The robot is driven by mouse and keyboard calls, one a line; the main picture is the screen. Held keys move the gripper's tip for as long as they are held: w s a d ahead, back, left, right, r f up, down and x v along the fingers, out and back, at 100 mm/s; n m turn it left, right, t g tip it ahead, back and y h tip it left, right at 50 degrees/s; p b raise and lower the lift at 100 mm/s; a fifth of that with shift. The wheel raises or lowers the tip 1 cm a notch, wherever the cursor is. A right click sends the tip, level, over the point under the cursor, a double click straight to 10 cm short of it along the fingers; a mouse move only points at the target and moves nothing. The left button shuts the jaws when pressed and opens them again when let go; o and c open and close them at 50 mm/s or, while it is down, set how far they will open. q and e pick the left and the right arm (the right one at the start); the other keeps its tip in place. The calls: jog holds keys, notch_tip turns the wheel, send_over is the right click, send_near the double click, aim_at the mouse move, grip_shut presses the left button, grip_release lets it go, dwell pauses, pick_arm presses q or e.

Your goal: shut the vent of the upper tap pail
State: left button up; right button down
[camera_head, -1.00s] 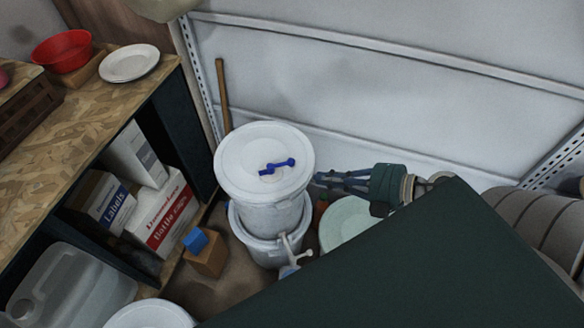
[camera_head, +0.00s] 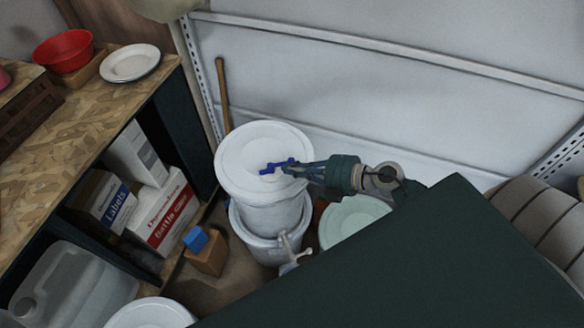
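The upper tap pail (camera_head: 262,213) is white with a round white lid (camera_head: 240,150), and it stands on a lower white pail (camera_head: 272,255). The vent (camera_head: 272,168) is a small blue bar-shaped piece near the middle of the lid. A pale tap (camera_head: 288,246) sticks out at the front of the stack; I cannot tell which pail it belongs to. My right gripper (camera_head: 287,170) comes in from the right over the lid, its fingertips at the right end of the vent. I cannot tell whether they touch it or how far apart they are. My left gripper is not in view.
A pale green round lid (camera_head: 350,219) lies low, right of the pails. Left is a shelf unit (camera_head: 85,118) with boxes and a clear jug (camera_head: 75,290). A brown block (camera_head: 207,256) with a blue one sits left of the pails. A wooden handle (camera_head: 222,95) leans behind.

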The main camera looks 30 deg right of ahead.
jog(key=shift+w+d+f+n+g+y+b, duration=0.3)
jog(key=shift+w+n+g+y+b, duration=0.1)
jog(key=shift+w+n+y+b, duration=0.15)
jog(key=shift+d+n+y, duration=0.15)
jog(key=shift+n+y, duration=0.1)
jog(key=shift+r+g, duration=0.1)
jog(key=shift+g, duration=0.2)
jog(key=shift+s+a+p, duration=0.35)
jog(key=shift+a+p, duration=0.3)
